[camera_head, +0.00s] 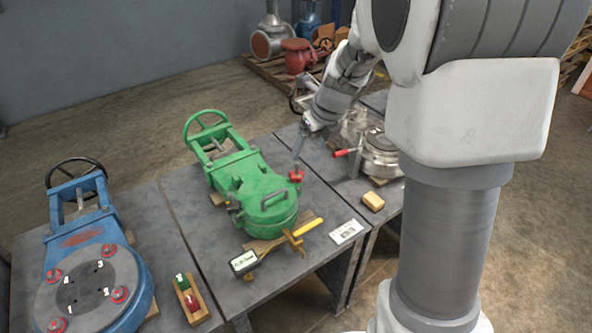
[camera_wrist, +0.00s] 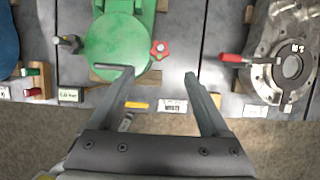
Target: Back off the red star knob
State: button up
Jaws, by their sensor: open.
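A red star knob (camera_head: 296,175) sits at the right side of the green valve (camera_head: 262,195). It also shows in the wrist view (camera_wrist: 160,50), beside the round green cover (camera_wrist: 115,45). My gripper (camera_wrist: 158,73) is open and empty. In the wrist view the knob lies just past the fingertips, between the lines of the two fingers, and they do not appear to touch it. The shaft under the knob is hidden.
A blue valve (camera_head: 90,260) with several red knobs stands left. A steel valve with a red-handled clamp (camera_head: 345,153) stands right. A yellow-handled tool (camera_head: 305,227), a white label (camera_head: 346,231) and a wooden block (camera_head: 373,201) lie along the front. A red-and-green block holder (camera_head: 190,299) is front left.

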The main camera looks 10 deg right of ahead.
aim_at(298, 171)
jog(key=b+x, duration=0.4)
jog(key=x, duration=0.8)
jog(key=shift+w+f, duration=0.2)
jog(key=shift+f, duration=0.05)
grip_shut()
